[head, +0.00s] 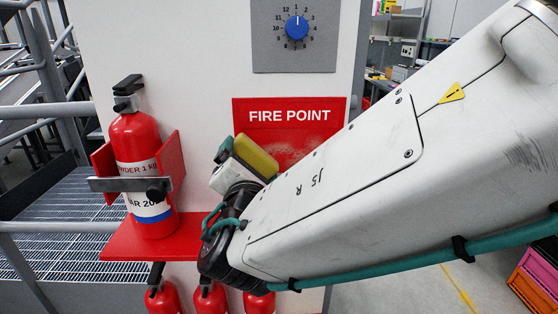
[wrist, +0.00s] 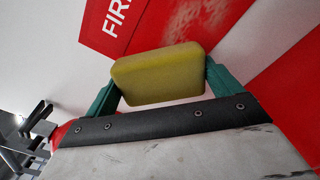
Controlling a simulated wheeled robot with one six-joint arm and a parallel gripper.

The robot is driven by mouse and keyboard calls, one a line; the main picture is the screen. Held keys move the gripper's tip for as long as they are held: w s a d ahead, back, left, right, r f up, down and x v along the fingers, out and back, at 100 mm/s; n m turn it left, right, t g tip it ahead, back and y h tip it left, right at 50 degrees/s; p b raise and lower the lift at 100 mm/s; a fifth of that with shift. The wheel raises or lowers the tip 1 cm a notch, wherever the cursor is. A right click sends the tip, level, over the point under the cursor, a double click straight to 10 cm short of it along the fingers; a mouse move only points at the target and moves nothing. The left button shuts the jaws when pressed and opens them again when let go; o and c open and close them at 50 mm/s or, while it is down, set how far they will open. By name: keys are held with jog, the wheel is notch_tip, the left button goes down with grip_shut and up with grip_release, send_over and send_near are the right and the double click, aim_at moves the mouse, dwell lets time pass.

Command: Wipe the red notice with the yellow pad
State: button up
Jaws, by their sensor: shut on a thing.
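The red notice (head: 320,104), headed "FIRE POINT", is on the white panel, with a paler smudged patch below its lettering. It also shows in the wrist view (wrist: 165,45), where the smudge lies beyond the pad. My gripper (head: 238,155) is shut on the yellow pad (head: 256,156), in front of the notice's lower left part. In the wrist view the green fingers of my gripper (wrist: 160,85) hold the pad (wrist: 158,77) at its two ends. I cannot tell whether the pad touches the notice. My arm hides the notice's lower right part.
A red fire extinguisher (head: 135,145) stands on a red shelf (head: 120,240) to the left, behind a grey strap (head: 110,184). Several more extinguishers (head: 210,300) are below. A grey dial plate (head: 270,58) is above the notice. Railings (head: 45,112) stand at far left.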

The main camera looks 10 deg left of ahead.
aim_at(271, 164)
jog(key=shift+x, duration=1.05)
jog(key=shift+w+d, duration=0.15)
jog(key=shift+d, duration=0.85)
jog(key=shift+w+d, duration=0.2)
jog(key=shift+d, duration=0.75)
jog(key=shift+w+d, duration=0.25)
jog(key=shift+d, duration=0.55)
jog(key=shift+w+d, duration=0.25)
jog(key=shift+d, duration=0.55)
jog(key=w+d, duration=0.1)
jog(key=d, duration=0.6)
jog(key=shift+w+d, duration=0.4)
jog(key=shift+s+a, duration=0.45)
jog(key=shift+a, duration=1.4)
jog(key=shift+s+a, duration=0.5)
jog(key=shift+a, duration=1.4)
jog(key=shift+s+a, duration=0.45)
jog(key=shift+a, duration=1.4)
jog(key=shift+s+a, duration=0.15)
jog(key=shift+a, duration=0.75)
jog(key=shift+s+a, duration=0.15)
jog(key=shift+a, duration=0.8)
jog(key=shift+s, duration=0.1)
